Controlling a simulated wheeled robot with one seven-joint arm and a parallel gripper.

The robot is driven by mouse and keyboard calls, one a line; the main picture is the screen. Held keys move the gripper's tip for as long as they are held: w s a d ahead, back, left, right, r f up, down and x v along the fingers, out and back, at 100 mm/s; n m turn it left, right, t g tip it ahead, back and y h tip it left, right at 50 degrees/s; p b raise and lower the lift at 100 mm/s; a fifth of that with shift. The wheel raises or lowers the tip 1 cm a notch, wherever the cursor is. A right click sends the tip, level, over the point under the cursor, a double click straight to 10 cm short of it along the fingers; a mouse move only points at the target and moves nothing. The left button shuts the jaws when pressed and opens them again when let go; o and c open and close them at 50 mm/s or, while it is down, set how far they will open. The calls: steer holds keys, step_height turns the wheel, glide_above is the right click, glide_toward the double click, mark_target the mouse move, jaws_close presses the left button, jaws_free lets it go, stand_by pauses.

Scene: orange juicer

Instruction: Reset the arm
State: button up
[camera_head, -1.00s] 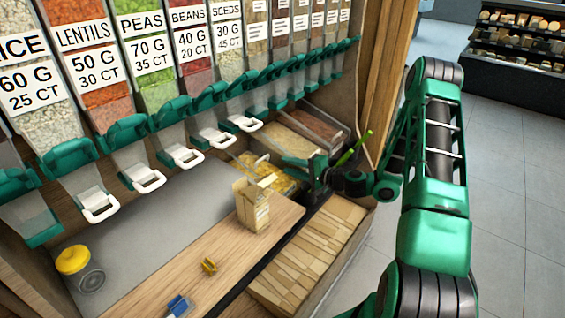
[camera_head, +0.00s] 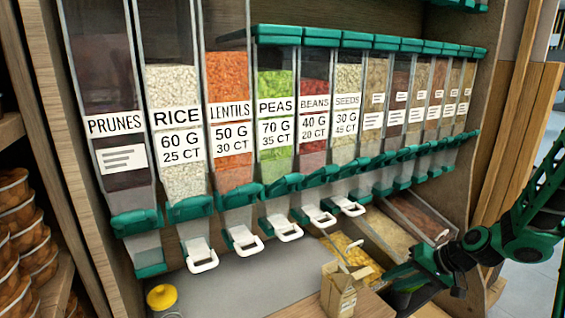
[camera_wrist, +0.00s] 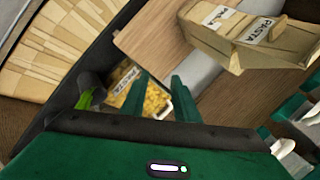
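My gripper (camera_head: 398,275) is at the lower right of the head view, to the right of a paper bag and in front of the open bins. In the wrist view its two green fingers (camera_wrist: 160,98) stand apart with nothing between them. The kraft paper bag (camera_head: 340,292) stands upright on the wooden counter, clear of the gripper. It also shows in the wrist view (camera_wrist: 230,35) with a PASTA label. A bin of yellow pasta (camera_head: 350,254) lies behind the bag. My arm (camera_head: 515,225) reaches in from the right edge.
A row of labelled dispensers (camera_head: 285,120) with white levers hangs above the counter. A yellow-lidded item (camera_head: 161,297) is at the lower left. Folded paper bags (camera_wrist: 65,40) fill a compartment beside the counter. A bright green stick (camera_wrist: 86,99) is close to my gripper.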

steer(key=s+d+r+m+g+h, duration=0.1)
steer(key=s+d+r+h, duration=0.1)
steer(key=s, duration=0.8)
steer(key=s+d+r+g+h, duration=0.1)
steer(key=s+d+r+g, duration=0.1)
steer(key=s+r, duration=0.5)
steer(key=s+d+r+m+g+h, duration=0.1)
steer(key=s+d+r, duration=0.3)
steer(key=s, duration=1)
steer(key=shift+d+r+m+g+h, duration=0.3)
steer(key=shift+d+r+g+h, duration=0.05)
steer(key=shift+r+g+h, duration=0.4)
steer(key=shift+w+f, duration=0.3)
steer(key=shift+w, duration=0.3)
